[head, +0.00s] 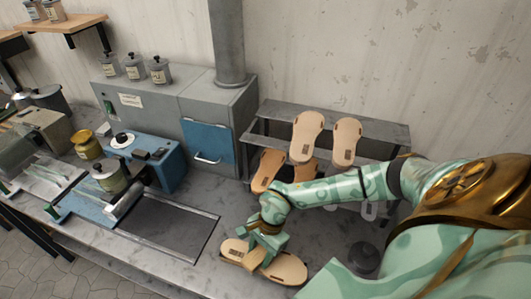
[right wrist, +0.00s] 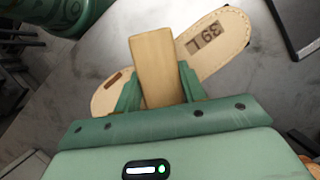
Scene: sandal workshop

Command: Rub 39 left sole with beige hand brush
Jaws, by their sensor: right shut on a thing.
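My right gripper (head: 268,240) is low over the bench and shut on the beige hand brush, a plain beige block (right wrist: 153,70) upright between its fingers in the right wrist view. The 39 left sole (right wrist: 215,45), tan with a stitched edge and a dark "39 L" label, lies flat under and behind the brush. In the head view the sole (head: 286,268) shows on both sides of the gripper, its middle hidden. I cannot tell whether the brush touches the sole. My left gripper is not in view.
A grey rack (head: 380,127) behind holds several soles, including two pale ones and a browner one (head: 268,170). A dark recessed tray (head: 165,228) lies left on the bench, near blue machines (head: 160,160). A dark round pot (head: 365,257) stands right. Bare bench surrounds the sole.

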